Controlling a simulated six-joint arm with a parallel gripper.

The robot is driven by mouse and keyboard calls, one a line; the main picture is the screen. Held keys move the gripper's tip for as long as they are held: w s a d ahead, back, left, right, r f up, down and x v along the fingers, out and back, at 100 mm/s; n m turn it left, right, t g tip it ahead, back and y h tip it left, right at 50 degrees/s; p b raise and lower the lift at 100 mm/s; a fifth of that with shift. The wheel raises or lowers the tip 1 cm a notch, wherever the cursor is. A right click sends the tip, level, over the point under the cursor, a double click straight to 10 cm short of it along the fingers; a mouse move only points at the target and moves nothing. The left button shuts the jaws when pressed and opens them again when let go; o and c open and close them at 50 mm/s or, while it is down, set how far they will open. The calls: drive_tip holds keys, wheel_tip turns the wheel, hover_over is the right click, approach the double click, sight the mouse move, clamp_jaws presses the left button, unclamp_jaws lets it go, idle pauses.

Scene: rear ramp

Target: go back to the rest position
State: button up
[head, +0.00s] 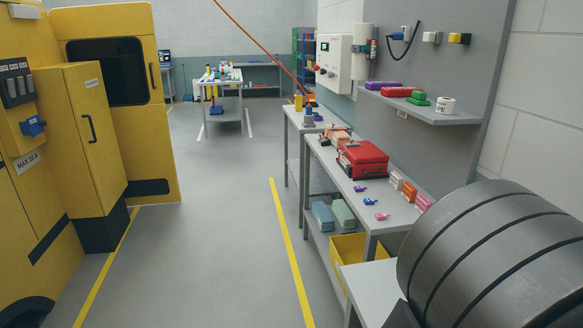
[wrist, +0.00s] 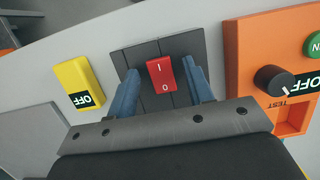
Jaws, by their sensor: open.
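My gripper (wrist: 163,82) is open in the wrist view, its two blue fingers apart. A red rocker switch (wrist: 160,75) marked I and 0 shows between the fingers, on a dark grey plate (wrist: 182,46). There is a gap between the switch and each finger. Nothing is held. Whether the fingertips touch the plate, I cannot tell. In the head view the gripper is out of sight; large grey rounded segments, likely my own arm, fill the lower right.
A yellow OFF block (wrist: 79,83) sits left of the switch, an orange TEST box (wrist: 272,60) with a black knob (wrist: 278,82) right. In the head view, a workbench (head: 345,190) with a red toolbox (head: 362,159) stands under a wall shelf (head: 425,113). The aisle floor (head: 205,240) beside the yellow vehicle (head: 95,140) is clear.

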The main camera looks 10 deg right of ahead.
drive_tip(key=v, duration=1.8)
drive_tip(key=x, duration=1.7)
drive_tip(key=shift+a+f, duration=0.15)
drive_tip(key=shift+f, duration=0.4)
drive_tip(key=h, duration=0.2)
drive_tip(key=shift+a+h, duration=0.3)
drive_tip(key=shift+a, duration=0.05)
wheel_tip(320, 180, up, 16)
drive_tip(key=n, duration=0.5)
drive_tip(key=shift+h, duration=0.3)
drive_tip(key=shift+d+f+n, duration=0.1)
drive_tip(key=shift+d+n, duration=0.05)
drive_tip(key=shift+n, duration=0.15)
